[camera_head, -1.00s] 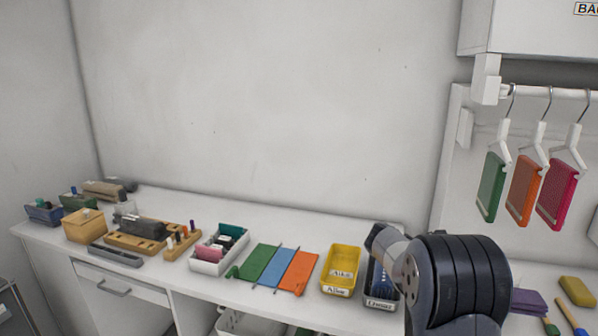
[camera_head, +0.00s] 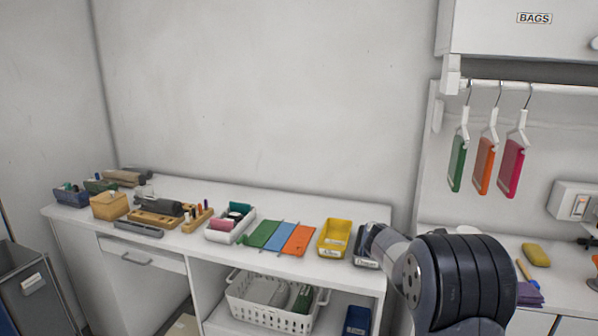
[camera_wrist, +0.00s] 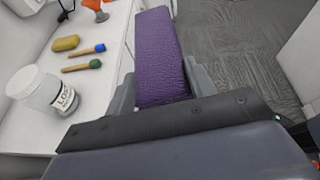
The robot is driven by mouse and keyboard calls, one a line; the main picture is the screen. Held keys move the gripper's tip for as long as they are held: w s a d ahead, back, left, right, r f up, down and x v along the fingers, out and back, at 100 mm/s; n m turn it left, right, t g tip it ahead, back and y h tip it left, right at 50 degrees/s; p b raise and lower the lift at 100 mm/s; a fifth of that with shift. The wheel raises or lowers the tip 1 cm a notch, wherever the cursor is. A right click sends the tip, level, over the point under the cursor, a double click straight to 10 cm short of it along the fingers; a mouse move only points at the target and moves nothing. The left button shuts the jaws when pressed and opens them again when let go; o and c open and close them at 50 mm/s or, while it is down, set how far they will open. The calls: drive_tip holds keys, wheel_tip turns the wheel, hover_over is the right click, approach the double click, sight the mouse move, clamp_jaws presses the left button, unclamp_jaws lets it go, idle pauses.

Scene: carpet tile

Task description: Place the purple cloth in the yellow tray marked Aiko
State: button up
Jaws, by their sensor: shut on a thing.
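The purple cloth (camera_wrist: 160,55) is a long folded strip in the wrist view. My gripper (camera_wrist: 160,82) is shut on it, a finger on each side, and the cloth extends out beyond the fingers. In the head view part of the purple cloth (camera_head: 528,294) shows at the right of my arm, which hides the gripper. The yellow tray (camera_head: 335,238) stands on the white counter left of my arm, apart from the cloth. It has a white label on its front, too small to read surely now. It looks empty.
A dark tray (camera_head: 366,262) stands right beside the yellow tray, partly behind my arm. Green, blue and orange flat cloths (camera_head: 298,240) lie to its left. A white basket (camera_head: 272,302) is on the shelf below. A labelled jar (camera_wrist: 42,92) and yellow sponge (camera_wrist: 66,43) are on the right counter.

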drive_tip(key=shift+w+a+f+n+t, duration=0.1)
drive_tip(key=shift+w+f+n+t, duration=0.15)
drive_tip(key=shift+w+n+t, duration=0.25)
drive_tip(key=shift+w+a+n+t+b, duration=0.2)
drive_tip(key=shift+w+n+t+b, duration=0.15)
drive_tip(key=shift+n+t, duration=0.4)
drive_tip(key=a+f+n+t+y+b, duration=0.1)
drive_tip(key=a+f+n+t+y, duration=0.3)
drive_tip(key=a+f+n+t, duration=0.3)
drive_tip(key=a+f+n+t+y+b, duration=0.2)
drive_tip(key=a+f+n+t+y, duration=0.3)
drive_tip(key=a, duration=0.8)
wheel_tip(320, 180, down, 3)
drive_tip(key=n+t, duration=0.2)
drive_tip(key=n, duration=0.1)
drive_tip(key=shift+w+a+b, duration=0.3)
